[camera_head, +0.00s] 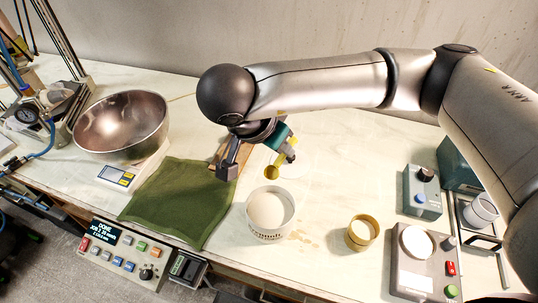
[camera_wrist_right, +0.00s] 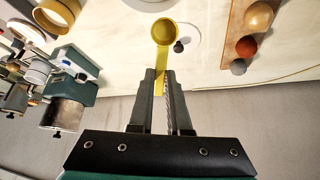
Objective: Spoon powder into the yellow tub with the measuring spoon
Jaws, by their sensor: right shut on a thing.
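My right gripper (camera_head: 284,157) is shut on the handle of the yellow measuring spoon (camera_head: 271,172). In the right wrist view the spoon (camera_wrist_right: 165,34) sticks out beyond the fingertips (camera_wrist_right: 163,74), and I see no powder on it. In the head view the spoon appears just above the far rim of a white tub (camera_head: 270,232) filled with pale powder (camera_head: 268,209). The yellow tub (camera_head: 361,233) stands apart, right of the white tub; its inside looks empty, though I cannot be sure. My left gripper is in neither view.
A green cloth (camera_head: 182,205) lies left of the white tub. A metal bowl (camera_head: 122,124) sits on a scale (camera_head: 116,176) at the left. Control boxes (camera_head: 422,190) stand at the right. A wooden board with balls (camera_wrist_right: 240,42) shows in the wrist view.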

